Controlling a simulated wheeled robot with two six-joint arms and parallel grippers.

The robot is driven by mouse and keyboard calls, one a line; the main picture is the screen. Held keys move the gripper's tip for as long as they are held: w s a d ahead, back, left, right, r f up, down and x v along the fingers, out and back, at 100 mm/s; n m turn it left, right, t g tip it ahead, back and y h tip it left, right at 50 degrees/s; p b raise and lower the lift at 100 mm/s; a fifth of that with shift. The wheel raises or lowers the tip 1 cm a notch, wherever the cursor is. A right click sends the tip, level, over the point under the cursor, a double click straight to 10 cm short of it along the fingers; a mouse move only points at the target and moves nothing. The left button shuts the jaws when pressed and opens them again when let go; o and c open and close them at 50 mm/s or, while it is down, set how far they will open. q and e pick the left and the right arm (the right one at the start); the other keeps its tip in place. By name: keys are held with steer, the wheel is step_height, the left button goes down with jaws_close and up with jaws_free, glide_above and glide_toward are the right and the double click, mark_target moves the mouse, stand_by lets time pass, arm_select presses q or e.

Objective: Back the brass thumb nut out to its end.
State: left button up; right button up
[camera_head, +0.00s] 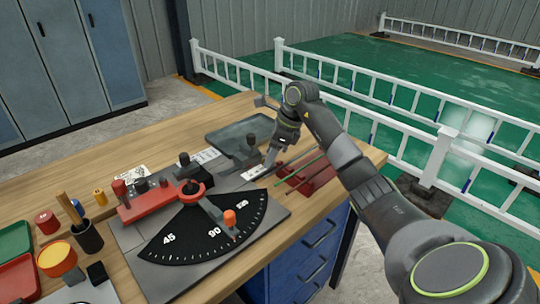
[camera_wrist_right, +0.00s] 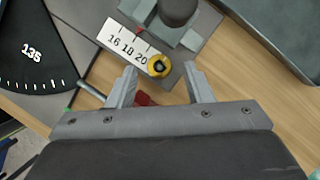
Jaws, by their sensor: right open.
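The brass thumb nut (camera_wrist_right: 158,65) shows in the right wrist view as a yellow ring with a dark centre. It sits at the end of a white scale plate (camera_wrist_right: 128,38) marked 16, 18, 20, beside a grey block with a dark round knob (camera_wrist_right: 178,10). My right gripper (camera_wrist_right: 161,80) is open, with the nut just beyond and between its fingertips, and nothing is held. In the head view my right gripper (camera_head: 270,160) reaches down to the bench by the scale, and the nut is too small to make out there. My left gripper is not in view.
The black angle dial (camera_head: 205,228) and red bending head (camera_head: 155,204) are left of the gripper. A red tray with rods (camera_head: 308,178) is close on the right. A dark grey tray (camera_head: 240,136) lies behind. Cups and bins fill the bench's left end.

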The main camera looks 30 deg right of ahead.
arm_select(q)
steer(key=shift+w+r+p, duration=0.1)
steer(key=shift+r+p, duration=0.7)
steer(key=shift+p, duration=0.15)
arm_select(e)
steer(key=v, duration=1.6)
steer(key=shift+d+r, duration=0.15)
steer(key=shift+r, duration=0.05)
steer(key=shift+s, duration=0.1)
